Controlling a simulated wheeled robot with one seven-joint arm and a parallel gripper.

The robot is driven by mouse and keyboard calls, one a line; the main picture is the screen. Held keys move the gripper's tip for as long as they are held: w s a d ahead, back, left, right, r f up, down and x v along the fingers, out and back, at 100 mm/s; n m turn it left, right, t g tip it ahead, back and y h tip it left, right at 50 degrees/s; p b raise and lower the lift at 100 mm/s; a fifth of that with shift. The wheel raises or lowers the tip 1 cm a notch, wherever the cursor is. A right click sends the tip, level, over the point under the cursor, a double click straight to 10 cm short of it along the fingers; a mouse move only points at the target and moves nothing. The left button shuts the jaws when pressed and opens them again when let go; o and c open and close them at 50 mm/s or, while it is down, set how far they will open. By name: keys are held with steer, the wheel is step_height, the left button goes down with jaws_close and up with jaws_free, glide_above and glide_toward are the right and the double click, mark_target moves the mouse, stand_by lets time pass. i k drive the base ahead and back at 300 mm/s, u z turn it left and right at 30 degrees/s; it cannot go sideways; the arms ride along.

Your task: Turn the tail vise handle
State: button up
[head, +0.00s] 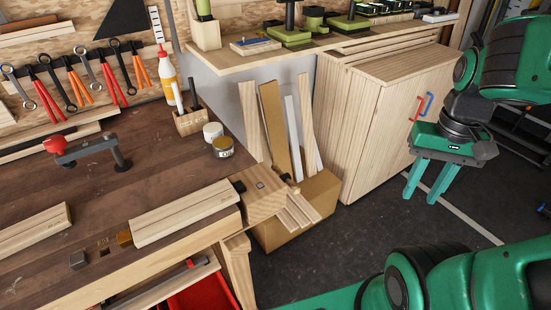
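The tail vise is a light wooden block (262,197) at the right end of the workbench. A small dark fitting shows on its top. A dark, small part (286,178) sticks out at its outer right side, by the wood strips; I cannot clearly tell whether this is the vise handle. A light board (184,214) lies on the bench left of the block, between it and a brass-coloured dog (124,239). My gripper (421,198) hangs at the right, in front of the cabinet, far from the vise. Its two green fingers are apart and empty, pointing down.
Loose boards (278,130) lean upright behind the vise, in a cardboard box (298,215). A tin (222,147), a pencil block (193,121) and a red-handled clamp (90,149) are on the bench (130,185). A cabinet (385,125) stands behind. Dark floor (350,238) is open between the vise and my gripper.

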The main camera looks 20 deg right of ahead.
mark_target(286, 177)
steer(key=z, duration=0.15)
steer(key=i, duration=0.2)
steer(key=u, duration=1.1)
steer(key=k, duration=1.15)
steer(key=z, duration=0.9)
steer(key=i, duration=1)
steer(key=u, duration=0.05)
